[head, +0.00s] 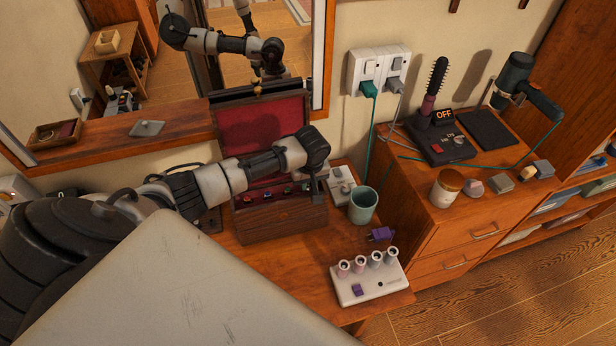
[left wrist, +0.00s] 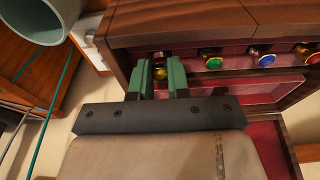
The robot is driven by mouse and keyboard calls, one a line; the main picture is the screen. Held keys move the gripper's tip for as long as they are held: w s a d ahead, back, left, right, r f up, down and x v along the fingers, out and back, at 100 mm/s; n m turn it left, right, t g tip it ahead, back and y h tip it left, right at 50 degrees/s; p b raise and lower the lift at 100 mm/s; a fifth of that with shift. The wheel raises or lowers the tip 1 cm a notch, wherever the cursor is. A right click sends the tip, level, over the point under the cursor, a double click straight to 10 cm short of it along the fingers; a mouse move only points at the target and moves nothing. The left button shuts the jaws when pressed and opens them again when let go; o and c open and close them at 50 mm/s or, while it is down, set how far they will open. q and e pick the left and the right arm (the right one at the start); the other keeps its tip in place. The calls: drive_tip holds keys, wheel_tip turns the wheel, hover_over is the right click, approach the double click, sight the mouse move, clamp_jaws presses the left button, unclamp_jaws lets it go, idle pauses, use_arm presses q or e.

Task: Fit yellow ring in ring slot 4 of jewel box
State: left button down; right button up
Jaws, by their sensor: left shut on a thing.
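The dark wooden jewel box (head: 282,222) stands open on the dressing table, its red-lined lid raised. My left gripper (head: 317,190) is at the right end of its ring row; its fingertips are small and dark there. In the left wrist view the green fingers of this gripper (left wrist: 167,76) are shut on the yellow ring (left wrist: 159,73), whose yellow gem shows between them. The ring is at the box's slotted strip; whether it sits in a slot is hidden. My right gripper is out of view.
A teal cup (head: 363,206) stands close to the box's right side. A mirror (head: 265,45) rises behind the box. A cabinet (head: 470,215) with several items stands to the right.

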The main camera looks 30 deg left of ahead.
use_arm(q)
drive_tip(key=shift+f, duration=0.4)
idle(0.5)
drive_tip(key=c, duration=1)
unclamp_jaws()
drive_tip(key=r, duration=0.3)
drive_tip(key=r+b, duration=0.1)
drive_tip(key=r, duration=0.3)
drive_tip(key=s+d+r, duration=0.1)
drive_tip(key=r, duration=0.2)
drive_tip(key=shift+d+r+b, duration=0.1)
drive_tip(key=shift+r+b, duration=0.2)
drive_tip(key=shift+r, duration=0.1)
drive_tip(key=shift+f, duration=0.1)
